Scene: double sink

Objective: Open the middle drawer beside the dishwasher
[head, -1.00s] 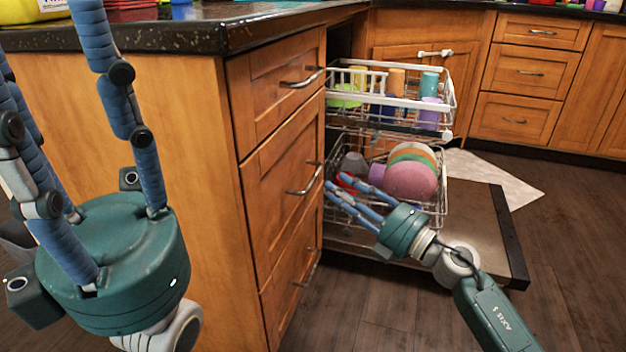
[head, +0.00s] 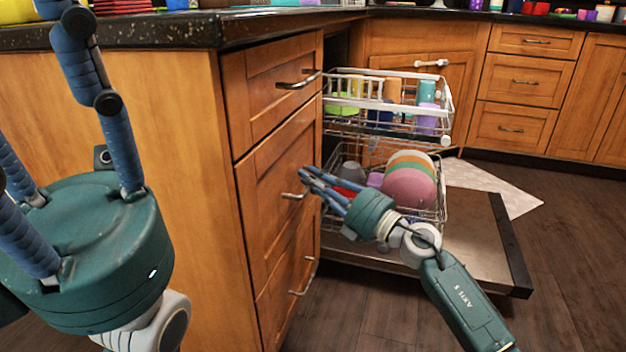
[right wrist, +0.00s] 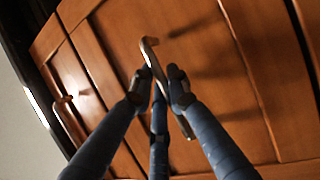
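The middle drawer (head: 272,180) is the second wooden front in the cabinet beside the open dishwasher; its front looks flush with the cabinet. Its metal handle (head: 290,196) is partly hidden by my right fingers in the head view. My right gripper (head: 305,180) is at this handle. In the right wrist view, the open right fingers (right wrist: 160,82) stand on both sides of the handle (right wrist: 149,50), close to it; contact is not clear. My left gripper (head: 95,235) is open and empty at the left, fingers upward, some cut off by the picture edge.
The top drawer (head: 270,85) and bottom drawer (head: 288,280) look shut. The dishwasher door (head: 475,235) is folded down, and its racks (head: 440,105) hold dishes. The dark countertop (head: 225,30) overhangs the drawers. Floor (head: 570,260) is free at the right.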

